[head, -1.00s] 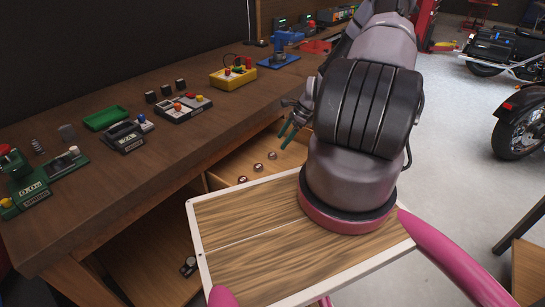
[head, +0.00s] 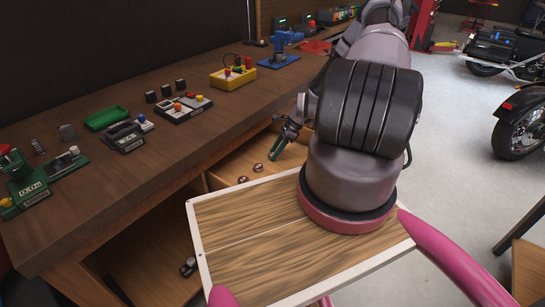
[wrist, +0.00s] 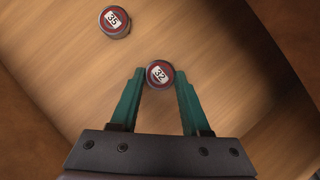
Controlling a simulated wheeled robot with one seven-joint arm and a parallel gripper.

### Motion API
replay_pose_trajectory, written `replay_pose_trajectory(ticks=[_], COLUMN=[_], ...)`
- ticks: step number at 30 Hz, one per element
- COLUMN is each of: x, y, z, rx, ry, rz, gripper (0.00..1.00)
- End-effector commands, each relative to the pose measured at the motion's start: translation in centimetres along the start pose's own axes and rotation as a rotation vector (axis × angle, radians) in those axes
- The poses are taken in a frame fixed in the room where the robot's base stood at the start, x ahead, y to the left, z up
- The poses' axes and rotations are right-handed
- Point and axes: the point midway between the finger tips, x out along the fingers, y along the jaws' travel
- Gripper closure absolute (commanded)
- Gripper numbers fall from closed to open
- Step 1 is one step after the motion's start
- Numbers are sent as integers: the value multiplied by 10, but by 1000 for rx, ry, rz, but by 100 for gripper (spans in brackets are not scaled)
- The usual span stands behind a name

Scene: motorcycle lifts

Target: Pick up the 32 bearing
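The 32 bearing (wrist: 159,74) is a small round piece with a dark red rim and a white label reading 32. In the wrist view it sits between the tips of my gripper's two teal fingers (wrist: 160,82), which look open with little room on either side. I cannot tell whether a finger touches it. In the head view my gripper (head: 275,152) reaches down into the wooden drawer (head: 222,180) and hides the bearing there.
The 35 bearing (wrist: 115,21) lies at the upper left in the wrist view. The head view shows two bearings in the drawer, nearer the camera than my gripper. The workbench (head: 165,140) edge runs along the drawer's left side.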

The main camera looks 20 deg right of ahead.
Motion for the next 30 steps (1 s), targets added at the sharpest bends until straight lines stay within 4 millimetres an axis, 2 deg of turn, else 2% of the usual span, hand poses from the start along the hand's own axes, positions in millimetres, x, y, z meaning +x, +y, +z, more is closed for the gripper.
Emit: replay_pose_trajectory(ticks=[1,2,14,30], x=[0,0,-8,-78], y=[0,0,0,0], z=[0,0,4,44], rx=[0,0,-1,-1], ry=[0,0,0,1], rz=[0,0,0,-1], gripper=[94,100,100,100])
